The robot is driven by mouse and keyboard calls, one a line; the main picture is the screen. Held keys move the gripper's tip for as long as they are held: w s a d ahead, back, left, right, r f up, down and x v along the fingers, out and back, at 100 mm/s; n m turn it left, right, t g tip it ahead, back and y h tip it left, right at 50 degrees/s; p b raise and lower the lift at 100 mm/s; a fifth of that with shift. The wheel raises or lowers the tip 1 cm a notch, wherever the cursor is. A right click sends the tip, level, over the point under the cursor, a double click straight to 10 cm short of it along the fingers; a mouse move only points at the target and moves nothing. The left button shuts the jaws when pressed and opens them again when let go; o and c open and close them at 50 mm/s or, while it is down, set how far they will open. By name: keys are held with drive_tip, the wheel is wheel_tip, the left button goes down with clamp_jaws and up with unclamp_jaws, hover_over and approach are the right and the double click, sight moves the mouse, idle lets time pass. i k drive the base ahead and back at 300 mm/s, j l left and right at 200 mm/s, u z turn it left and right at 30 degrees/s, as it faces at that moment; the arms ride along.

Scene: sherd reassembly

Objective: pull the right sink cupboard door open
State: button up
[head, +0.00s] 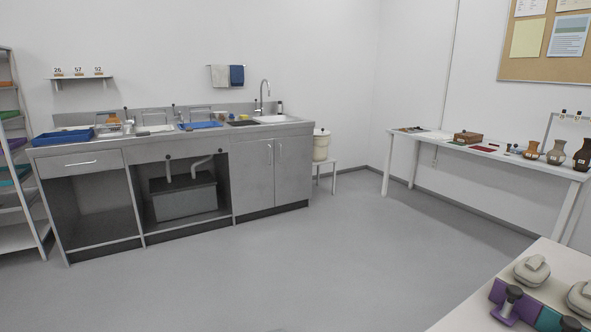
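The right sink cupboard door (292,172) is a grey metal panel under the sink (277,119), at the right end of the long steel counter. It is closed, flush with the left cupboard door (252,182). Two thin upright handles stand side by side where the doors meet; the right one (274,153) is on the right door's left edge. The cupboard is across the room from me. My gripper is not in view.
Open grey floor (300,255) lies before the cupboard. A white stool (325,162) with a cream bucket (321,145) stands just right of it. A white table (470,310) with several objects is near at lower right. A long side table (490,158) lines the right wall.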

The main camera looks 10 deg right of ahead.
sight(293, 155)
drive_tip(key=i+j+u, duration=0.15)
drive_tip(key=i+u, duration=0.2)
drive_tip(key=i, duration=0.4)
drive_tip(key=i+z, duration=0.2)
drive_tip(key=i, duration=0.35)
drive_tip(key=i+j+z, duration=0.2)
drive_tip(key=i, duration=0.35)
drive_tip(key=i+j+z, duration=0.2)
drive_tip(key=i, duration=0.35)
drive_tip(key=i+l+z, duration=0.2)
drive_tip(key=i+z, duration=1.25)
drive_tip(key=i+u, duration=0.2)
drive_tip(key=i, duration=0.2)
drive_tip(key=i+l+u, duration=0.25)
drive_tip(key=i, duration=0.15)
drive_tip(key=i+l+u, duration=0.2)
drive_tip(key=i, duration=0.2)
drive_tip(key=i+l+u, duration=0.15)
drive_tip(key=i+u, duration=0.2)
drive_tip(key=i+l+u, duration=0.2)
drive_tip(key=u, duration=0.15)
drive_tip(key=i+l+u, duration=0.4)
